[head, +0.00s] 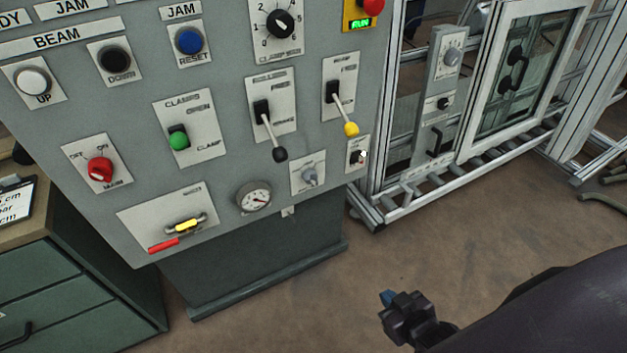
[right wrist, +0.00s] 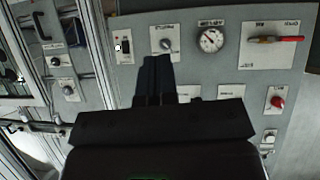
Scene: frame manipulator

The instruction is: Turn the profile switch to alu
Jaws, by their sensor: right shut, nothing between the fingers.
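The grey control panel (head: 225,105) fills the left of the head view. No label with "profile" or "alu" is readable. Low on the panel is a small plate with a grey knob (head: 310,176); right of it is a small black switch with a white tip (head: 358,156). Both show in the right wrist view, the knob (right wrist: 166,45) and the switch (right wrist: 124,47). My right gripper (head: 388,298) is shut and empty, low in front of the panel and apart from it. In the wrist view its dark fingers (right wrist: 157,62) appear just below the knob. My left gripper is out of view.
A gauge (head: 254,199) sits left of the knob. Two levers, with black (head: 280,154) and yellow (head: 351,129) ends, hang above. A metal frame with a glazed door (head: 515,65) stands right. A green drawer cabinet (head: 75,290) stands left. Floor is clear before the panel.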

